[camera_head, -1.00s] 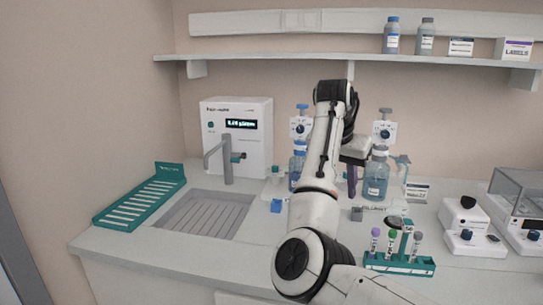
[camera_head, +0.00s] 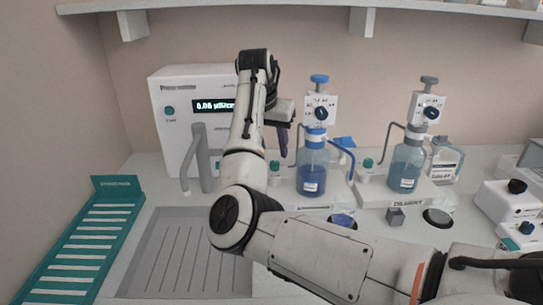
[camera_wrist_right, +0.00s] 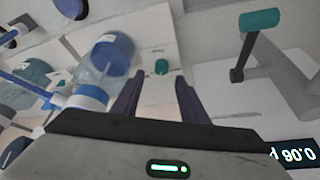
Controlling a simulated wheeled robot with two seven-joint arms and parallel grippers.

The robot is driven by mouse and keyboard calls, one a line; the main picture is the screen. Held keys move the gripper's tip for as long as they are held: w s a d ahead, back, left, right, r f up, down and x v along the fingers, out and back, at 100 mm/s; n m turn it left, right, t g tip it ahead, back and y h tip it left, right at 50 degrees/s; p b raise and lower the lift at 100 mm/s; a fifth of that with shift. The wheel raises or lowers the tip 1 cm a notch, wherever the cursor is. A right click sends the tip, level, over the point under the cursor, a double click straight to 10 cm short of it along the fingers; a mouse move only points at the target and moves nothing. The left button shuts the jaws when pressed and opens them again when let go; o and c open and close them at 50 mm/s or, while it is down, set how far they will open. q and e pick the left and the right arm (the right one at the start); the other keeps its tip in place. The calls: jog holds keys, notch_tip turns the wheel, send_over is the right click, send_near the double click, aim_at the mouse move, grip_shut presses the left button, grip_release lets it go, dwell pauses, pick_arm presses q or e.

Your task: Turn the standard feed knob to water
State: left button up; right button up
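The standard feed knob seems to be the small teal knob (camera_head: 274,167) on the pale base left of the blue-liquid bottle (camera_head: 312,180). In the right wrist view the teal knob (camera_wrist_right: 162,66) sits ahead of and between my fingers, untouched. Its setting and labels are too small to read. My right gripper (camera_head: 283,150) is open and empty, fingers pointing down just above the knob; the wrist view shows its two dark purple fingers (camera_wrist_right: 158,80) spread apart. My left gripper is not in view.
A second teal knob (camera_head: 367,164) stands by the diluent bottle (camera_head: 406,168) on the right. The water unit (camera_head: 178,112) with its grey tap (camera_head: 203,160) is left of my gripper.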

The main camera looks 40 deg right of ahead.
aim_at(275, 163)
jog(key=x, duration=0.5)
jog(key=shift+w+f, duration=0.1)
jog(key=shift+f, duration=0.15)
jog(key=shift+d+f, duration=0.1)
grip_shut()
jog(key=shift+w+m+g, duration=0.15)
jog(key=shift+m+g, duration=0.15)
jog(key=shift+m, duration=0.6)
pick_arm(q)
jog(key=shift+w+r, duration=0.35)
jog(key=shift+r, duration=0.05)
pick_arm(e)
jog(key=shift+w+m+g+h, duration=0.1)
jog(key=shift+m+g+h, duration=0.3)
jog(key=shift+m, duration=1)
grip_release()
